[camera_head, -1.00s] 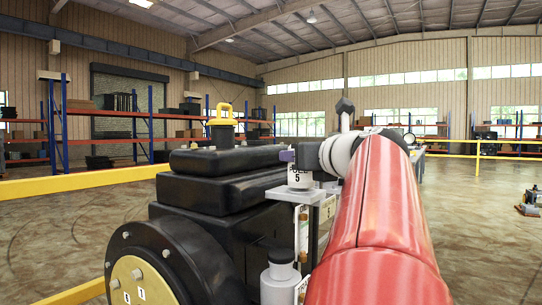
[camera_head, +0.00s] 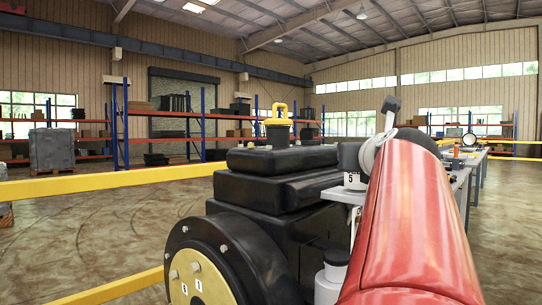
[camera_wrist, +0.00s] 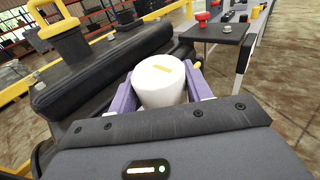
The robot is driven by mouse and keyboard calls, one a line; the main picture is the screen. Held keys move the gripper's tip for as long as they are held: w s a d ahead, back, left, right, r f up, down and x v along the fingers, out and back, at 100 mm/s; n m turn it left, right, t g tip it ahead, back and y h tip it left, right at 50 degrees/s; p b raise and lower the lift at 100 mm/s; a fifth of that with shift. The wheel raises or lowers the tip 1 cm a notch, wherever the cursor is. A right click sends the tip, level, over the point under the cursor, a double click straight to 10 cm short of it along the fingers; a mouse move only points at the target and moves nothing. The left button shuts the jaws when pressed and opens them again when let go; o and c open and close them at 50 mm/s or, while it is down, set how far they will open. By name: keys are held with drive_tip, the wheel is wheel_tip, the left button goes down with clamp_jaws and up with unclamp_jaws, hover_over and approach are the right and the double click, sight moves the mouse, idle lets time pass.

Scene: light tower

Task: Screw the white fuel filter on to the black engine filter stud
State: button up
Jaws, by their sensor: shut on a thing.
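The white fuel filter (camera_wrist: 163,85) sits between the purple fingers of my gripper (camera_wrist: 161,88) in the wrist view. My gripper is shut on its sides, and an orange mark shows on the filter's top. In the head view a white cylinder marked 5 (camera_head: 355,181), which looks like the same filter, is upright over a grey bracket beside the black engine (camera_head: 270,192). My red arm partly covers it. The filter stud and the filter's lower end are hidden, so I cannot tell whether they touch.
A yellow lifting eye (camera_head: 278,122) rises from the engine top. Yellow rails (camera_head: 120,181) run on the left. A grey table (camera_head: 463,184) stands beyond my arm.

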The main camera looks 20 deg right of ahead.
drive_tip(key=shift+f+g, duration=0.3)
drive_tip(key=shift+f, duration=0.1)
drive_tip(key=shift+m+g+h, duration=0.5)
drive_tip(key=shift+m+h, duration=0.4)
drive_tip(key=shift+h, duration=0.2)
drive_tip(key=o, duration=1)
drive_tip(key=shift+c, duration=0.2)
drive_tip(key=shift+o, duration=1.4)
drive_tip(key=shift+r, duration=0.15)
